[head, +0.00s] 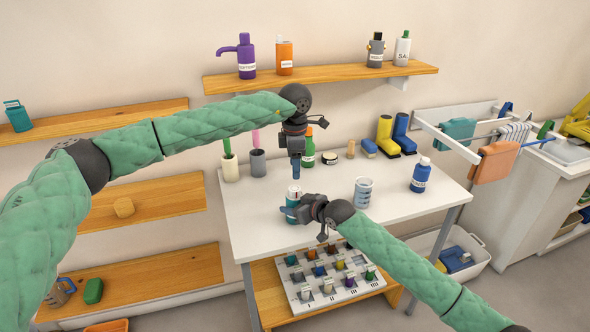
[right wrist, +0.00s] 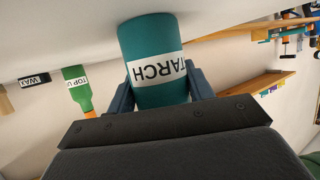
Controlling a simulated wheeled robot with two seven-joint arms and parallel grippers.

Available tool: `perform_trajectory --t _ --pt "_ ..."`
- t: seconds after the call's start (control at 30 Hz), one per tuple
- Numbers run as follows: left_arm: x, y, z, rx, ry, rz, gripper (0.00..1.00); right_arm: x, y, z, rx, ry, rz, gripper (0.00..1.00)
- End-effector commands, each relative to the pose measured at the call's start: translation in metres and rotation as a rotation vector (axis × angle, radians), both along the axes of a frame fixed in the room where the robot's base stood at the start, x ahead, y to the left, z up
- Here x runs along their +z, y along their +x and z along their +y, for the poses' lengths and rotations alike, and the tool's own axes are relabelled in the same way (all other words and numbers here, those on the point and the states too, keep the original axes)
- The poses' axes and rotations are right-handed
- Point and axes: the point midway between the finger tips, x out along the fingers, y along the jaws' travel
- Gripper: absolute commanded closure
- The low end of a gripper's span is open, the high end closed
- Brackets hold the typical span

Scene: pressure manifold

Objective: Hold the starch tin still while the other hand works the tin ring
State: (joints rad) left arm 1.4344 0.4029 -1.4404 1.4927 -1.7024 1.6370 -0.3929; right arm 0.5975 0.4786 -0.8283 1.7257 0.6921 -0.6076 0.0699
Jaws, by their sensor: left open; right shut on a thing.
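The starch tin (head: 292,216) is a teal can with a white label, standing on the white table. In the right wrist view the starch tin (right wrist: 152,42) appears upside down, its label reading STARCH. My right gripper (head: 289,211) is shut around the tin's side; in the wrist view its two blue fingers (right wrist: 160,88) flank the can. My left gripper (head: 296,176) is open, pointing down just above the tin's pale top. I cannot make out the tin ring clearly; the gripper and small size obscure it. I cannot tell whether the left fingers touch the top.
Behind are brush holders, a green bottle (head: 308,152), a dark low tin (head: 329,158) and boots (head: 386,137). A tray of labelled items (head: 320,294) lies below. The table's front middle is bare.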

Motion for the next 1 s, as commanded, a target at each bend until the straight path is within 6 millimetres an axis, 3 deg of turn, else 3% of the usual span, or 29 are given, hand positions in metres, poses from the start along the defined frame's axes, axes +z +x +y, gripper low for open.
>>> perform_trajectory --t 0.27,0.3,0.4,0.77,1.0 --pt "0.0 0.0 0.0 0.0 0.0 0.0 0.44 -0.001 0.0 0.0 0.0 -0.001 0.001 0.73" --pt "0.0 0.0 0.0 0.0 0.0 0.0 0.44 -0.001 0.0 0.0 0.0 -0.001 0.001 0.4" --pt "0.0 0.0 0.0 0.0 0.0 0.0 0.44 0.0 0.0 0.0 0.0 0.0 0.0 0.23" --pt "0.0 0.0 0.0 0.0 0.0 0.0 0.44 0.001 -0.002 -0.003 0.0 0.0 0.0 0.23" --pt "0.0 0.0 0.0 0.0 0.0 0.0 0.44 0.013 -0.024 -0.025 0.0 -0.002 -0.001 0.23"
